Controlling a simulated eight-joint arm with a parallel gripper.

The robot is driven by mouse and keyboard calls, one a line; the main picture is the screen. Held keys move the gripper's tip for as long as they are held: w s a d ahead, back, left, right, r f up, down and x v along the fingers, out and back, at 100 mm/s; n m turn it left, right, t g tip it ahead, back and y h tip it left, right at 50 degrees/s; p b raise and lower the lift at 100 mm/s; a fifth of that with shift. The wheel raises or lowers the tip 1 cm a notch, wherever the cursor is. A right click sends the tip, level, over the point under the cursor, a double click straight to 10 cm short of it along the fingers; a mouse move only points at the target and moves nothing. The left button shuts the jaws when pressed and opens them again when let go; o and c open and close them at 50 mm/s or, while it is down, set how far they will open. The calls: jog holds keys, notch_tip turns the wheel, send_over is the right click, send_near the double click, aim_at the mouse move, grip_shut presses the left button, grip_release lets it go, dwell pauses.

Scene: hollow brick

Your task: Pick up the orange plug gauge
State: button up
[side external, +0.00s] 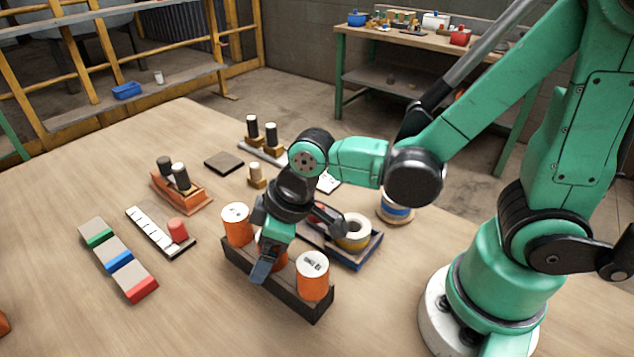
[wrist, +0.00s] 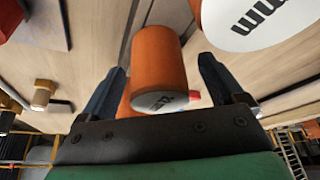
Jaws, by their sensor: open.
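Three orange plug gauges with white printed tops stand in a row in a dark rack (side external: 262,290): a left one (side external: 236,226), a middle one (side external: 279,261) mostly hidden by my gripper, and a right one (side external: 312,277). My gripper (side external: 264,264) is tilted down over the middle gauge. In the wrist view, my open fingers (wrist: 163,88) lie on either side of one orange gauge (wrist: 158,62), and its white lettered end shows between them. Contact cannot be told. Another orange gauge with a large white end (wrist: 255,20) is at the upper right.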

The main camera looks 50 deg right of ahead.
jog(key=shift+f, duration=0.15)
grip_shut()
jog(key=shift+r, duration=0.2)
dwell(0.3)
